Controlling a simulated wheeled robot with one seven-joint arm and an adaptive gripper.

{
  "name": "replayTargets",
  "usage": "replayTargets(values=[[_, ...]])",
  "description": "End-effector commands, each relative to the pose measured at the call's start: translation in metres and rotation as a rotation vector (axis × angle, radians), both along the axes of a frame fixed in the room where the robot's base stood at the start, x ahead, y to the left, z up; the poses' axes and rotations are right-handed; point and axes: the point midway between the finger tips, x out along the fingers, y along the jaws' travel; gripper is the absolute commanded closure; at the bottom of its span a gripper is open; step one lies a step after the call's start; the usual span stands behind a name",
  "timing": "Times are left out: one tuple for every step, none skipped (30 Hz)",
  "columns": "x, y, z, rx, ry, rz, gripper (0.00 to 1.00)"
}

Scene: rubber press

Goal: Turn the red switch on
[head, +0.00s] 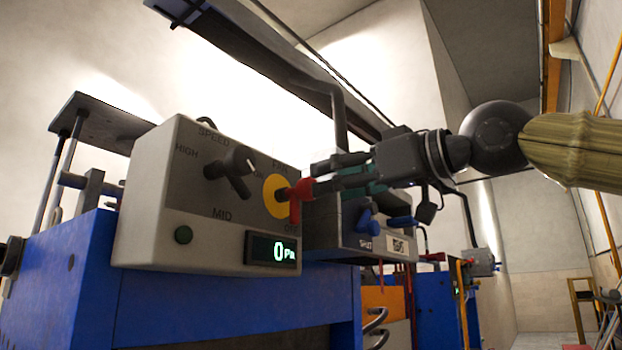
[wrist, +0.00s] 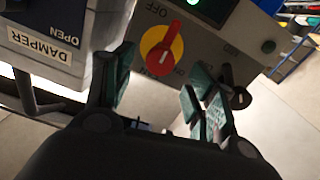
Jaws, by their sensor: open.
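The red switch (head: 296,201) is a bar-shaped knob on a round yellow plate (head: 274,196), on the front of the pale control box. In the head view its bar stands nearly upright, with its lower end by the OFF label. In the wrist view the red switch (wrist: 163,46) sits slanted on the yellow plate (wrist: 149,40), ahead of my fingers. My gripper (head: 316,178) reaches in from the right, its fingertips close to the switch. In the wrist view my gripper (wrist: 160,80) is open, with nothing between its fingers. I cannot tell whether a fingertip touches the switch.
A damper box (head: 345,222) with a blue lever (head: 369,224) stands close below my gripper. A dark beam runs above.

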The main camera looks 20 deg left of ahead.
Motion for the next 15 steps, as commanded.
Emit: replayTargets(values=[[0.003,0.009,0.004,-0.002,0.000,0.002,0.44],[0.005,0.013,0.004,-0.001,0.000,0.002,0.44],[0.008,0.019,0.003,-0.001,0.000,0.001,0.44],[0.009,0.024,0.003,-0.002,0.001,0.002,0.44],[0.011,0.027,0.003,-0.002,0.001,0.001,0.44],[0.013,0.032,0.002,-0.001,0.000,0.001,0.44],[0.015,0.035,0.002,-0.001,0.000,0.001,0.44],[0.016,0.038,0.002,-0.001,0.000,0.001,0.44],[0.017,0.042,0.002,0.000,0.000,0.001,0.44],[0.018,0.044,0.002,0.000,0.000,0.001,0.44],[0.019,0.046,0.002,-0.001,-0.001,0.001,0.44],[0.020,0.048,0.001,0.000,-0.001,0.000,0.44],[0.020,0.049,0.001,0.000,0.000,0.000,0.44],[0.021,0.050,0.001,0.001,0.001,0.000,0.44],[0.021,0.051,0.000,0.001,0.001,0.000,0.44]])
